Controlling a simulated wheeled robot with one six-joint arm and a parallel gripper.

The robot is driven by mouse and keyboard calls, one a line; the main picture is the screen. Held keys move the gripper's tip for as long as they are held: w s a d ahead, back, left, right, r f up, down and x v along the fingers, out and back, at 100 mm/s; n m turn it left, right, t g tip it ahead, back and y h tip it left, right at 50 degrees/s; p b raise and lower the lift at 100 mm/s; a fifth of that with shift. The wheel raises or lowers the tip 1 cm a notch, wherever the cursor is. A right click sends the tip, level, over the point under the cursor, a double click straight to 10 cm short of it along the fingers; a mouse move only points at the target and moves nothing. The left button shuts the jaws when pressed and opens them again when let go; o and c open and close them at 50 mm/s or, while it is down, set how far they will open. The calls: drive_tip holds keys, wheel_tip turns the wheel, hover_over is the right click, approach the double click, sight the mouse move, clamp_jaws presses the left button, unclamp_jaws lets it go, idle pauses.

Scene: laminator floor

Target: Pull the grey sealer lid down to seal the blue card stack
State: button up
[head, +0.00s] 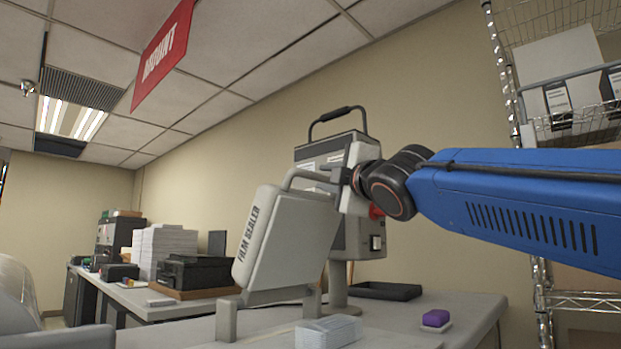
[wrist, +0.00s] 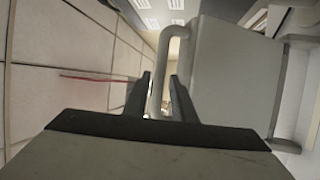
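The grey sealer lid (head: 285,240), lettered "FILM SEALER", stands raised and tilted on its hinge supports at the table's front. Its bar handle (head: 298,173) is at the top edge. My gripper (head: 328,175) is at this handle. In the wrist view, my gripper (wrist: 165,90) is open, with the handle bar (wrist: 161,65) running between its two dark fingers; gaps show beside the bar. The lid (wrist: 235,75) fills the right of that view. A pale bluish stack (head: 328,331), apparently the card stack, lies low in front of the lid, partly cut off.
A grey machine (head: 365,235) with a top handle and red button stands behind the lid. A black tray (head: 386,291) and a purple block on a white base (head: 436,320) are on the table (head: 470,306). A wire rack (head: 590,125) stands at right.

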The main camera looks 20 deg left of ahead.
sight(310, 192)
drive_tip(key=x, duration=0.9)
drive_tip(key=shift+w+a, duration=0.2)
clamp_jaws()
